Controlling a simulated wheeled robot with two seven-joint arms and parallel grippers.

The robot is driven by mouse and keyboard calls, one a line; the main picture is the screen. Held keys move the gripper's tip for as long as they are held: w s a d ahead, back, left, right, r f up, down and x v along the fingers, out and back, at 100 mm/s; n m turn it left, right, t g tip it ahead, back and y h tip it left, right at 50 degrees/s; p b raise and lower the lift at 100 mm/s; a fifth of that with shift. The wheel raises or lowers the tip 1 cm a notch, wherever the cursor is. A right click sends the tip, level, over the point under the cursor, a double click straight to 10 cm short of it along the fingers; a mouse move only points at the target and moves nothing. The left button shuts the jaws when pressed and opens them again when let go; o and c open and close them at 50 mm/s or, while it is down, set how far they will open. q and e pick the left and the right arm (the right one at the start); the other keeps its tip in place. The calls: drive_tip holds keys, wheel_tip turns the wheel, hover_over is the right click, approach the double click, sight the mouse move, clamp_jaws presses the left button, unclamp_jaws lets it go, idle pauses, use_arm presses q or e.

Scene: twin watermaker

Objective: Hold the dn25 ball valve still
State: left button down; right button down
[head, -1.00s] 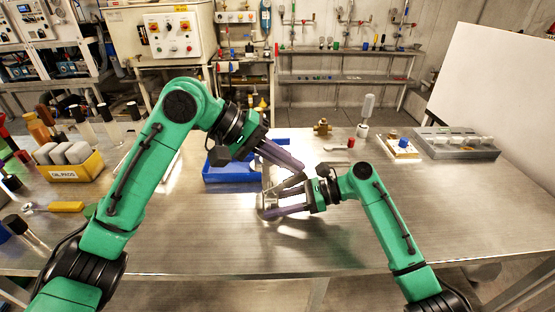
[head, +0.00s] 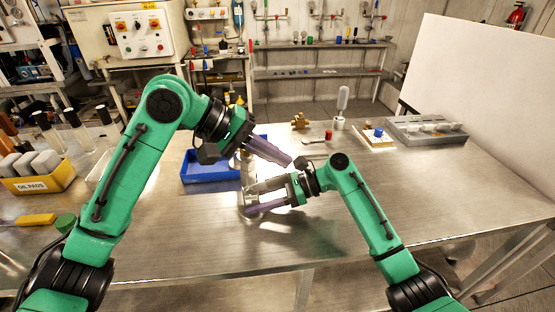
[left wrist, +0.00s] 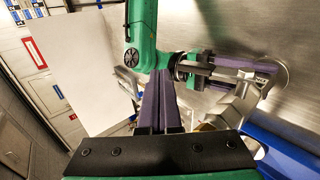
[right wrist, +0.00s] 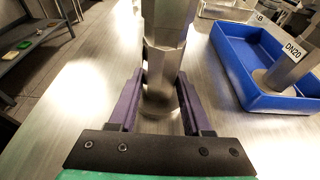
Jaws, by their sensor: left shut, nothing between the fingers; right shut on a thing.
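The dn25 ball valve, a silver metal piece (head: 248,172), stands upright on the table in front of a blue tray. In the right wrist view its thick shaft and hexagonal body (right wrist: 162,62) rise between the fingers. My right gripper (head: 248,203) is shut on it low down, near the tabletop. My left gripper (head: 291,161) is shut and empty, up and to the right of the valve, apart from it. In the left wrist view its fingers (left wrist: 160,82) are together, with the valve (left wrist: 236,106) to their right.
The blue tray (right wrist: 228,62) holds another metal part labelled DN20 (right wrist: 292,62). A brass fitting (head: 300,121), a red-capped piece (head: 328,136) and a grey tray (head: 425,139) sit farther back. The table's front right is clear.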

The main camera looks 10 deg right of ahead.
use_arm(q)
drive_tip(key=a+r, duration=0.3)
drive_tip(key=r, duration=1)
drive_tip(key=shift+a+r, duration=0.3)
